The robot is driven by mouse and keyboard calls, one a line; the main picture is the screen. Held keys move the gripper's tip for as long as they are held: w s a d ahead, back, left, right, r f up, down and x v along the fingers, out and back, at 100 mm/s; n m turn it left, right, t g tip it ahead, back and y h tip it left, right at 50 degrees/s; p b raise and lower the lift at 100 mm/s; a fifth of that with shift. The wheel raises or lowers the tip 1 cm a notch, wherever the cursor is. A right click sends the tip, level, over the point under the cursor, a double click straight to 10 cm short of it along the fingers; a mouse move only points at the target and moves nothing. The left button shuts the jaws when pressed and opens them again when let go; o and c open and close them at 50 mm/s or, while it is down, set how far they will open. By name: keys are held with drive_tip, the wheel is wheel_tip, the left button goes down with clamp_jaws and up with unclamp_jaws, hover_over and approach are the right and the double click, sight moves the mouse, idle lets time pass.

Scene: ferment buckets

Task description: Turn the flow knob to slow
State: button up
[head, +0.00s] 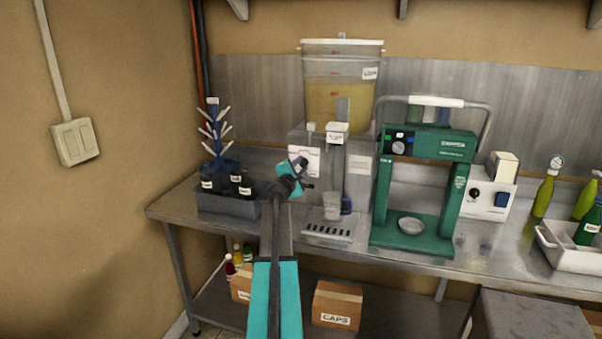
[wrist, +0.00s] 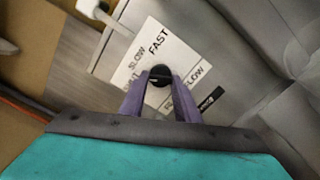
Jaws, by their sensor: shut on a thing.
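The flow knob (wrist: 160,73) is a small black round knob on a white label plate (wrist: 178,48). The plate is printed with FAST and, more than once, SLOW; it lies tilted in the wrist view. My gripper (wrist: 160,82) has its two purple fingers on either side of the knob and is shut on it. I cannot clearly tell which word the knob points to. In the head view the plate (head: 305,153) is on the front of the filler, below the bucket of yellow liquid (head: 338,98). My gripper (head: 301,172) hides the knob there.
A green capping machine (head: 425,145) stands right of the filler. A clear cup (head: 332,205) is above the drip tray (head: 328,231). A dark crate of bottles (head: 228,205) and a blue bottle tree (head: 214,135) stand to the left.

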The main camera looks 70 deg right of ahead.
drive_tip(key=m+b, duration=0.1)
drive_tip(key=b, duration=0.1)
drive_tip(key=m+b, duration=0.2)
drive_tip(key=b, duration=0.1)
drive_tip(key=shift+f+m, duration=0.3)
drive_tip(key=m+b, duration=0.1)
drive_tip(key=b, duration=0.1)
drive_tip(key=shift+r+m+b, duration=0.1)
drive_tip(key=shift+m+b, duration=0.2)
drive_tip(key=shift+r, duration=0.1)
drive_tip(key=o, duration=1)
drive_tip(key=shift+a+r, duration=0.1)
drive_tip(key=shift+o, duration=0.2)
drive_tip(key=shift+a, duration=0.1)
drive_tip(key=a+b, duration=0.1)
drive_tip(key=a, duration=1.2)
drive_tip(key=shift+s+a+b, duration=0.25)
drive_tip(key=shift+s+b, duration=0.1)
drive_tip(key=shift+s, duration=0.1)
